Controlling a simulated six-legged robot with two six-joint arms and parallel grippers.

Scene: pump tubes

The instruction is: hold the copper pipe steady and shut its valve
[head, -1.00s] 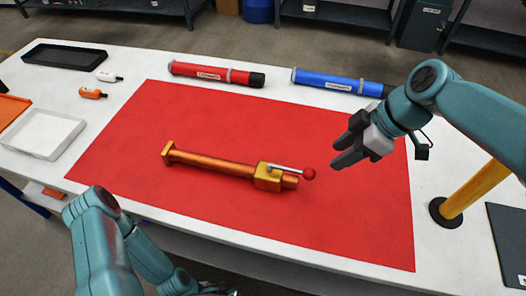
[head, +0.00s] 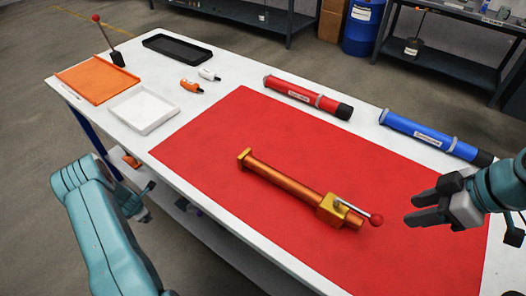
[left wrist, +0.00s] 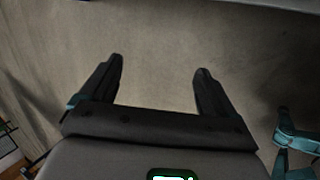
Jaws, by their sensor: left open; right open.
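The copper pipe (head: 283,174) lies on the red mat (head: 215,132). Its brass valve block (head: 327,209) is at the right end, with a metal lever (head: 351,205) that ends in a red ball knob (head: 376,220). The lever points right, roughly along the pipe. My right gripper (head: 408,208) is open and empty, just to the right of the red knob and apart from it. My left gripper (left wrist: 160,84) is open and empty over bare floor in the left wrist view.
Beyond the mat lie a red tube (head: 300,94) and a blue tube (head: 430,136). A white tray (head: 127,124), an orange tray (head: 75,88), a black tray (head: 190,55) and two small bottles (head: 191,86) sit at the left. The mat around the pipe is clear.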

